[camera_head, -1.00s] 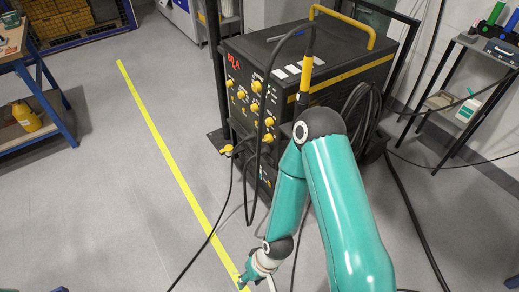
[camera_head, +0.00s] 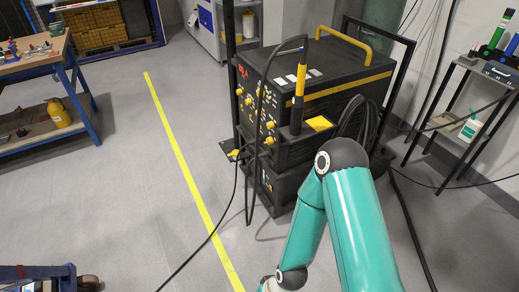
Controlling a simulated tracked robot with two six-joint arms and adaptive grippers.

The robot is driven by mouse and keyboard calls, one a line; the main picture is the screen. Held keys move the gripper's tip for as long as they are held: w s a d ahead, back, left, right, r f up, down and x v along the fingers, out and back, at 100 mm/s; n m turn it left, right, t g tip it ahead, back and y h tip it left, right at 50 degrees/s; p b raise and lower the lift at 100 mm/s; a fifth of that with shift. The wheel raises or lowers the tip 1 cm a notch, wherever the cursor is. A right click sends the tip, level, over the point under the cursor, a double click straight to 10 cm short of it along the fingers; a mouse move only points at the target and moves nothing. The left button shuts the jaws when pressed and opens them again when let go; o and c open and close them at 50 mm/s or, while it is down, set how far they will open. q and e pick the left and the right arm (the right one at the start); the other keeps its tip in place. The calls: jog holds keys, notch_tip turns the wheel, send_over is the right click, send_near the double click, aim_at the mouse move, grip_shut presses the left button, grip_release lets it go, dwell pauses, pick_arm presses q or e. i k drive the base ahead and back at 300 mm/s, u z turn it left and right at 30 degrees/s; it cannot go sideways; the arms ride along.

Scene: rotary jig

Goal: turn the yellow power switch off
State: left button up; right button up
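The black power unit (camera_head: 330,85) stands right of centre, with its control panel facing left. Several small yellow knobs (camera_head: 249,101) sit on that panel below a red lit display (camera_head: 243,71). I cannot tell which knob is the power switch, or its setting. A hanging black cable crosses in front of part of the panel. My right arm, teal, reaches up from the bottom edge to a bend in front of the unit, then down again. Its gripper is below the picture. My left arm and gripper are not in view.
A yellow and black torch (camera_head: 299,92) stands upright at the unit's near side with its cable looping over. A yellow floor line (camera_head: 178,150) runs left of the unit beside clear floor. A blue workbench (camera_head: 72,75) stands left, a small rack (camera_head: 470,110) right.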

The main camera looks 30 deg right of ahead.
aim_at(269, 141)
jog(key=z, duration=0.15)
jog(key=i, duration=0.9)
jog(key=u, duration=0.05)
